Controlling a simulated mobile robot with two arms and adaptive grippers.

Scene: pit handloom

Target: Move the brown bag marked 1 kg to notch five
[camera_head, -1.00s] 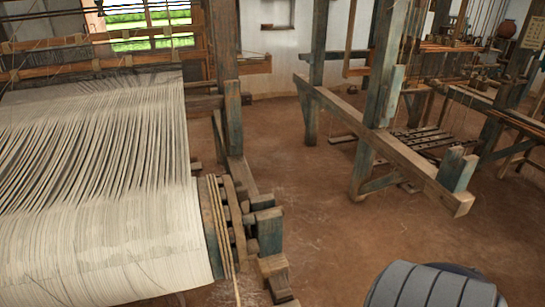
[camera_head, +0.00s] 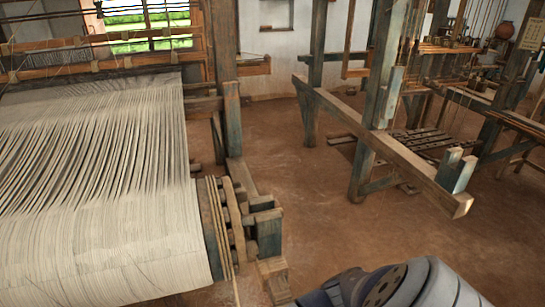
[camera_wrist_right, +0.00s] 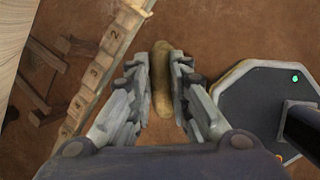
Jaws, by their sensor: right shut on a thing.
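In the right wrist view, my right gripper (camera_wrist_right: 160,75) is shut on a brown bag (camera_wrist_right: 161,85). The bag shows as a narrow, upright-in-picture strip between the fingers, and no weight marking on it can be read. In the head view only part of my right arm shows at the bottom right, and the bag is not visible there. My left gripper is in neither view.
A loom with a wide pale warp (camera_head: 95,190) fills the left of the head view. A wooden frame with a long slanted beam (camera_head: 385,150) stands right of centre. Bare brown floor (camera_head: 320,220) lies between them. Wooden pieces (camera_wrist_right: 40,80) lie left of the notched bar.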

